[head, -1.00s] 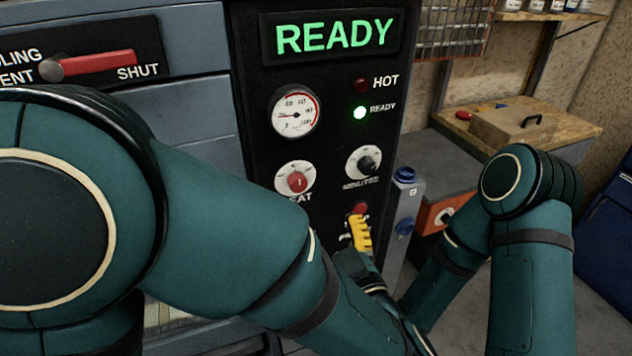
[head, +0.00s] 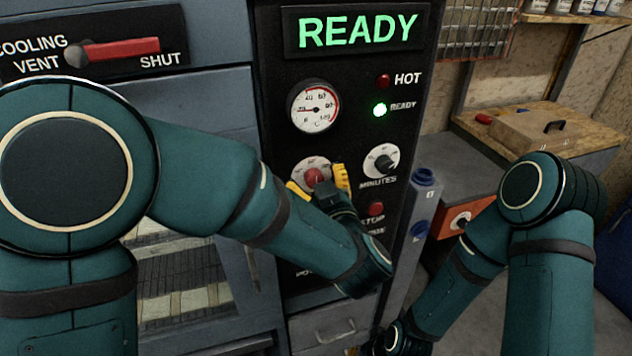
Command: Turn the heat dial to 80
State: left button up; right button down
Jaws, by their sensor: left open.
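The heat dial (head: 314,177) is a red knob on a white round scale, on the black control panel below the gauge. My left gripper (head: 318,187) is open, with its yellow fingertips on either side of the red knob. I cannot tell whether they touch it. The gripper hides the lower part of the scale and its label, so the dial's setting is not readable. My right arm (head: 468,275) reaches down at the right; its fingertips do not show clearly.
The round gauge (head: 315,106) is above the dial. The minutes dial (head: 381,161) and red stop button (head: 376,209) are close to the right of my left gripper. The lit display (head: 357,30) reads READY. A cooling vent lever (head: 118,48) is at upper left.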

pick_arm(q)
grip_shut()
jog(key=shift+r+m+p, duration=0.1)
jog(key=shift+m+p, duration=0.6)
jog(key=shift+p, duration=0.1)
jog(key=m+p, duration=0.8)
jog(key=shift+s+p, duration=0.1)
jog(key=shift+p, duration=0.3)
jog(key=shift+a+m+p, duration=0.1)
jog(key=shift+m+p, duration=0.95)
jog(key=shift+m, duration=0.35)
jog(key=shift+f, duration=0.2)
